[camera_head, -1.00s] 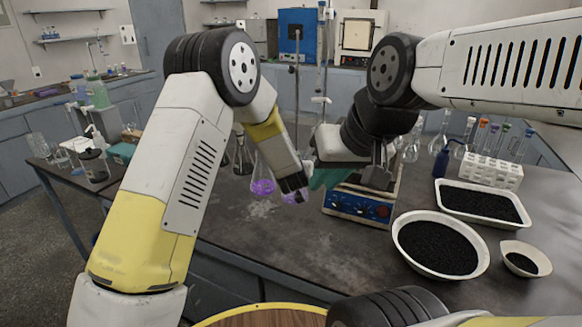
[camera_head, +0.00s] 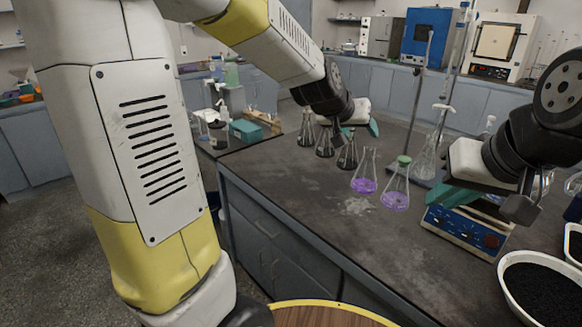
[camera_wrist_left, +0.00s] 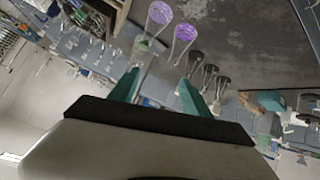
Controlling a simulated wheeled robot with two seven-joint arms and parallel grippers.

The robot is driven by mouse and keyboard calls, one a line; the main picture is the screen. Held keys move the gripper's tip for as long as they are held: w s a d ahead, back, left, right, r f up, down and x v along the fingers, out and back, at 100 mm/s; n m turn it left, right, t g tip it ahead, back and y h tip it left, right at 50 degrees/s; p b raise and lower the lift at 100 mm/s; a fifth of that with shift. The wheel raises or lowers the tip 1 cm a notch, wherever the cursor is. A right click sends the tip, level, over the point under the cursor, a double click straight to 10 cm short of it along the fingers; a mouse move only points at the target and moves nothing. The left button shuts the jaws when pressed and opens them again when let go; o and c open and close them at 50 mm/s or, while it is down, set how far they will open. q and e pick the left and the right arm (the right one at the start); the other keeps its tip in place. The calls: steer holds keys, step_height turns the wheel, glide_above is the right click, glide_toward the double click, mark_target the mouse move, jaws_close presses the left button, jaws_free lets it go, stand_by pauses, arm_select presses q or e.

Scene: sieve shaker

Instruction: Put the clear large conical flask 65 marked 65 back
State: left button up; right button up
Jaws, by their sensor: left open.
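I cannot read a 65 on any flask. A clear conical flask (camera_head: 425,163) stands beside the metal stand on the dark bench. Two conical flasks with purple liquid stand in front: one unstoppered (camera_head: 364,183), one with a green stopper (camera_head: 396,196). Several dark-liquid flasks (camera_head: 346,158) stand to their left. My left gripper (camera_head: 358,130) is open, above and behind the dark flasks. In the left wrist view its teal fingers (camera_wrist_left: 158,92) are spread with nothing between them. My right gripper (camera_head: 455,197) is beside the blue-fronted device; its fingers are partly hidden.
The blue-fronted device (camera_head: 465,232) stands on the right of the bench, near a white bowl of black grains (camera_head: 545,292). The metal stand (camera_head: 422,100) rises behind the flasks. The bench front left of the purple flasks is clear. A side table holds a teal box (camera_head: 246,130).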

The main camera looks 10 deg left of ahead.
arm_select(q)
steer(key=s+a+g, duration=0.1)
steer(key=s+a, duration=0.3)
steer(key=s, duration=0.4)
steer(key=s+a+n+g+y, duration=0.1)
steer(key=s+a, duration=0.4)
steer(key=s, duration=0.3)
steer(key=s+a+g+y, duration=0.1)
steer(key=s+a, duration=0.3)
steer(key=s, duration=0.4)
steer(key=shift+s+a, duration=0.2)
steer(key=shift+a, duration=0.15)
